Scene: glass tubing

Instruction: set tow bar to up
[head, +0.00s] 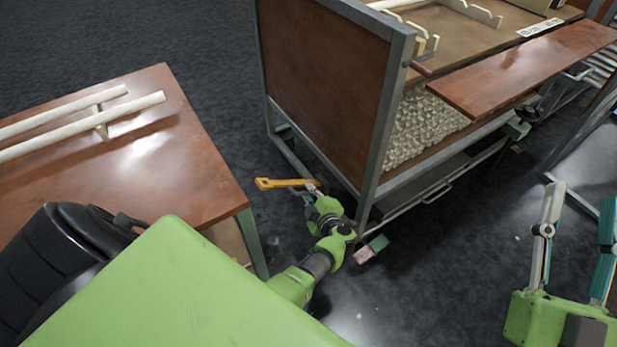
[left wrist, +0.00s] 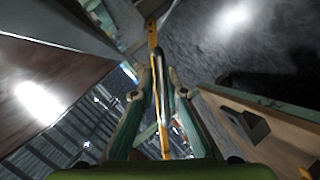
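The yellow tow bar (head: 284,183) sticks out low at the near left corner of the cart with the brown end panel (head: 325,75), its free end pointing left, roughly level. My left gripper (head: 317,193) is at the bar's cart-side end. In the left wrist view the tow bar (left wrist: 153,38) runs between the two fingers of my left gripper (left wrist: 160,73), with a dark grey bar-like part in front of it. The fingers are close on both sides; whether they touch it is unclear. My right gripper (head: 578,215) is open and empty at the right.
A brown table (head: 200,170) with pale tubes (head: 85,125) stands at the left, close to my left arm. The cart holds a bin of pale pieces (head: 430,120) and a brown side shelf (head: 530,72). Dark floor (head: 440,265) is free between the cart and my right gripper.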

